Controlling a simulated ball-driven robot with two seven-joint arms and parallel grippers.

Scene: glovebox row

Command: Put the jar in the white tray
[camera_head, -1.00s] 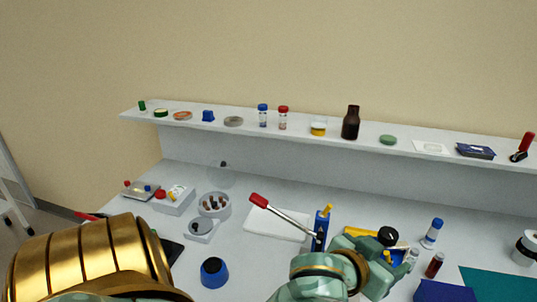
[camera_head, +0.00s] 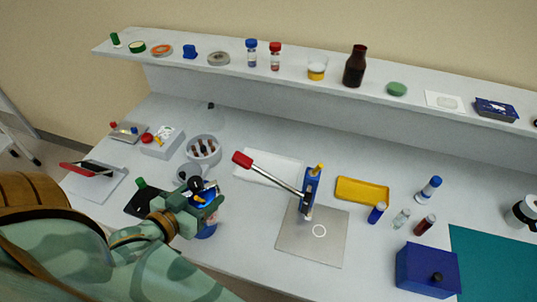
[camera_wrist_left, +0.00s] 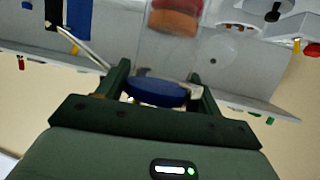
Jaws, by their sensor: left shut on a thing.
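My left gripper (camera_head: 208,197) is shut on the jar, above the bench left of centre. In the left wrist view the jar's blue lid (camera_wrist_left: 157,93) sits between the two fingers. Its clear body with red-brown contents (camera_wrist_left: 175,20) shows above the lid there. In the head view the jar is mostly hidden by the gripper. The white tray (camera_head: 262,168) lies flat on the bench, to the right of and behind the gripper, and looks empty. A red-handled lever crosses in front of part of it. My right gripper is not in view.
The lever press (camera_head: 310,188) on its grey plate (camera_head: 335,238) stands right of the white tray. A yellow tray (camera_head: 362,181) and small vials lie right.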

